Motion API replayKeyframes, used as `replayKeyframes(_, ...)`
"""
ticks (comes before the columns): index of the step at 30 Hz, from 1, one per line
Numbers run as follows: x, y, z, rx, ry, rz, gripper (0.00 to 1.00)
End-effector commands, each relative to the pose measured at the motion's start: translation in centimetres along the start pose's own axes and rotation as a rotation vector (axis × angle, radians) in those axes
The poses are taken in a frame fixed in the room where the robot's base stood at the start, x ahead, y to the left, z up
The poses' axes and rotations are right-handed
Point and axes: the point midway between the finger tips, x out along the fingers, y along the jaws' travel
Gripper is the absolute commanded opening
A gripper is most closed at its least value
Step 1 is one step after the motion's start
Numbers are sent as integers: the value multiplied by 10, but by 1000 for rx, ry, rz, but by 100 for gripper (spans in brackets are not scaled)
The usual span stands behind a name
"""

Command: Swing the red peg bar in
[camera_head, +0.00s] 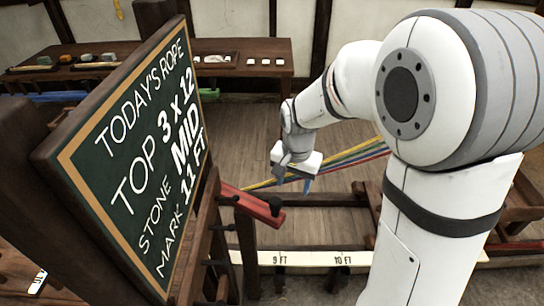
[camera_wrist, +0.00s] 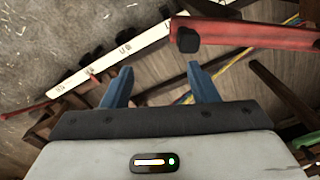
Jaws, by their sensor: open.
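The red peg bar (camera_head: 245,200) sticks out from behind the chalkboard's right edge, with a dark knob near its free end. In the wrist view the red bar (camera_wrist: 255,35) crosses the top right, and its dark knob (camera_wrist: 187,40) is just beyond my fingertips. My gripper (camera_head: 307,184) is to the right of the bar's free end in the head view. In the wrist view the blue fingers of my gripper (camera_wrist: 160,76) are spread with nothing between them. The bar's other end is hidden behind the board in the head view.
The chalkboard (camera_head: 130,160) fills the left foreground. Coloured ropes (camera_head: 345,158) run behind my gripper. A white measuring strip (camera_head: 300,258) marked 9 FT and 10 FT lies along a dark rail below. A bench (camera_head: 250,50) stands at the back; bare floor lies before it.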

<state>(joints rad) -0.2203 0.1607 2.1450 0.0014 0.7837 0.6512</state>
Motion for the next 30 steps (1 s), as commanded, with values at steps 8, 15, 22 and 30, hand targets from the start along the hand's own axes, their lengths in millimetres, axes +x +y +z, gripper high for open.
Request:
replayKeyframes(8,22,-48,-10,123,-36,33,54)
replayKeyframes(15,47,-51,-9,140,-42,39,54)
replayKeyframes(22,84,-49,-8,140,-41,38,54)
replayKeyframes(30,104,-49,-8,140,-39,36,54)
